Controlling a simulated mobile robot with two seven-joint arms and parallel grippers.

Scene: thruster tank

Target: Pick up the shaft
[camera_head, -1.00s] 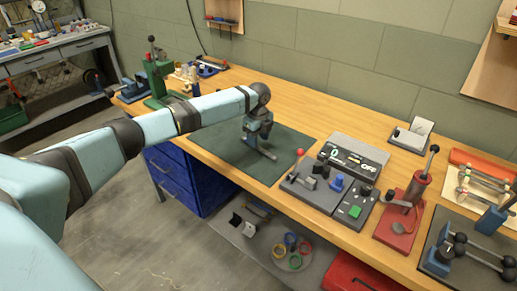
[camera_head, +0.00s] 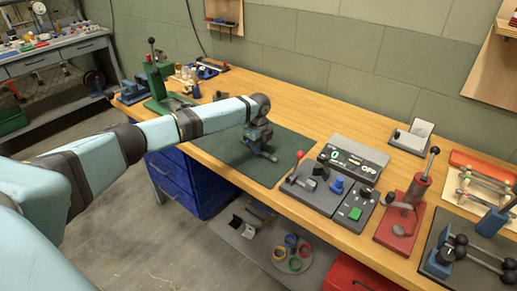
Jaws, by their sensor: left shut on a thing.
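The shaft (camera_head: 266,155) is a thin grey bar low over the dark green mat (camera_head: 230,160) on the wooden workbench. I cannot tell whether it touches the mat. My left gripper (camera_head: 256,145) points down at the mat and is shut on the shaft near its far left end. The gripped part is mostly hidden by the fingers. My right gripper is not in view.
Right of the mat stands a grey panel (camera_head: 312,195) with a red-knobbed lever and buttons, beside an OFF display (camera_head: 352,160). A red lever press (camera_head: 397,222) stands further right. A green press (camera_head: 157,82) is at the back left.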

